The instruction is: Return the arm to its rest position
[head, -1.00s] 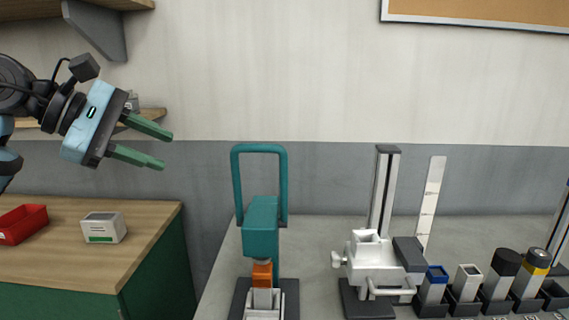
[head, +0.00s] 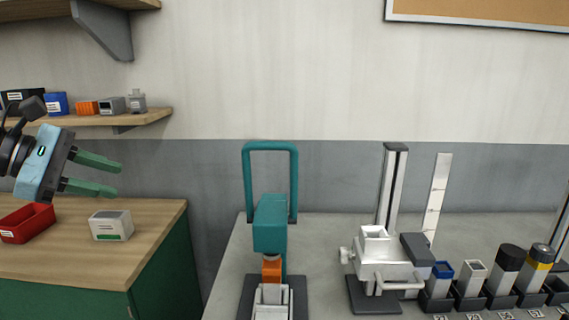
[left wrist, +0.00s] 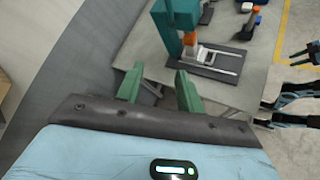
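My left gripper (head: 106,175) is at the left of the head view, in the air above the wooden bench and below the wall shelf. Its two green fingers are apart and nothing is between them. In the left wrist view the same open fingers (left wrist: 158,86) point toward the grey table, with a gap between them. My right gripper does not show in the head view.
A teal press (head: 270,222) with an orange part stands on the grey table (head: 330,228). A white clamp fixture (head: 388,262) and several holders stand to its right. A red bin (head: 27,224) and a white box (head: 110,226) sit on the wooden bench (head: 75,262). The shelf (head: 145,117) holds small boxes.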

